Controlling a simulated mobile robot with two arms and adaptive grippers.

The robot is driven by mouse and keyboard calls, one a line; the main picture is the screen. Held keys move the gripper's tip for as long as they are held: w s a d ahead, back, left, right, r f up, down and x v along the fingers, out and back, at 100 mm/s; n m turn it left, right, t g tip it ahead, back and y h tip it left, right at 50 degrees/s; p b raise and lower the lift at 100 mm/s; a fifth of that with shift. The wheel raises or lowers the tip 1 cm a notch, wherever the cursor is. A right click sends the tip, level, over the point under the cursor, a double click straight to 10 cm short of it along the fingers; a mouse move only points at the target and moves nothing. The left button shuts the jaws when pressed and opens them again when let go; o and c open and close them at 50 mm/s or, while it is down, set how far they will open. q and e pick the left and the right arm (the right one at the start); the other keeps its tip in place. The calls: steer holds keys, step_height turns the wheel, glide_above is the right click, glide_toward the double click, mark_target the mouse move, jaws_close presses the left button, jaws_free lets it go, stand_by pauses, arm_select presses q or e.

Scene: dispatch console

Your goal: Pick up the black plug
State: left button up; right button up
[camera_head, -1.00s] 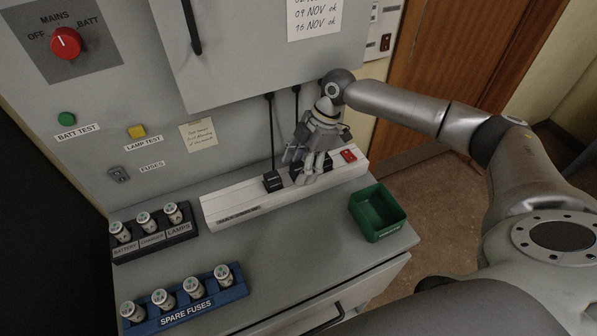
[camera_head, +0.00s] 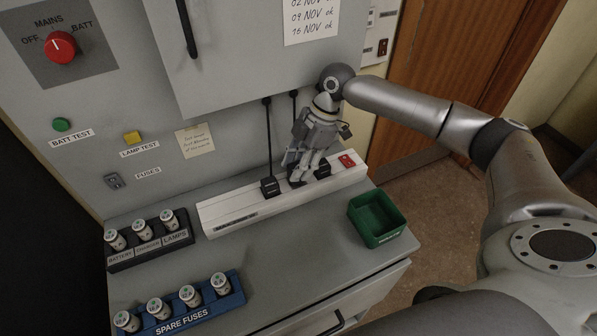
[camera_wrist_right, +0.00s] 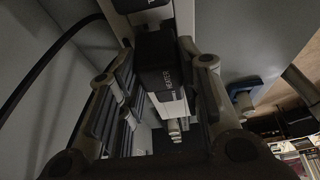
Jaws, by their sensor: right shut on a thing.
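Several black plugs sit in a white power strip (camera_head: 225,215) on the console. The left one (camera_head: 270,188) shows clearly, with a cord rising from it. My right gripper (camera_head: 306,172) is over the strip, pointing down, and is shut on a black plug (camera_head: 295,181) that it partly hides. Another dark plug (camera_head: 323,168) shows just right of the fingers. In the right wrist view the fingers (camera_wrist_right: 160,90) lie on both sides of a black plug (camera_wrist_right: 154,62) with small pale lettering that I cannot read surely. The held plug appears to be still at the strip. My left gripper is not in view.
A red switch (camera_head: 347,161) is at the strip's right end. A green open bin (camera_head: 378,237) stands at the right edge of the desk. Racks of lamps (camera_head: 150,250) and spare fuses (camera_head: 195,318) are at left. The desk between is clear.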

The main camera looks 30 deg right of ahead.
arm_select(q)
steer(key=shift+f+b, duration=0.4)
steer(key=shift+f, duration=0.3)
arm_select(e)
steer(key=s+d+r, duration=0.2)
steer(key=s+r, duration=0.4)
steer(key=r, duration=0.1)
steer(key=s+d+r, duration=0.3)
steer(key=s+r, duration=0.4)
stand_by(0.3)
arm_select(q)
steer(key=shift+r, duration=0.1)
arm_select(e)
steer(key=shift+r, duration=0.1)
arm_select(q)
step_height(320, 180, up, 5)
steer(key=p, duration=0.5)
arm_select(e)
step_height(320, 180, up, 4)
steer(key=shift+a+f, duration=0.1)
steer(key=shift+f, duration=0.05)
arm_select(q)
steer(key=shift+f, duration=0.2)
